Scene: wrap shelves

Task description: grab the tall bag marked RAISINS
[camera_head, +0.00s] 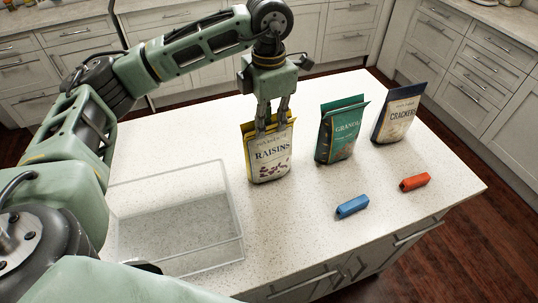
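The tall bag marked RAISINS (270,161) stands upright on the white counter. It is yellow and dark at the top with a pale front label. My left gripper (273,122) points down at the bag's top, with its two fingers apart and overlapping the top edge. Part of the bag's top is hidden behind the fingers. I cannot tell whether the fingers press on the bag. My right gripper is not in view.
A clear open bin (241,220) sits left of the bag. A green GRANOLA bag (341,135) and a dark-topped CRACKERS bag (396,122) stand to the right. A blue block (352,207) and an orange-red block (415,182) lie near the front edge of the counter (300,225).

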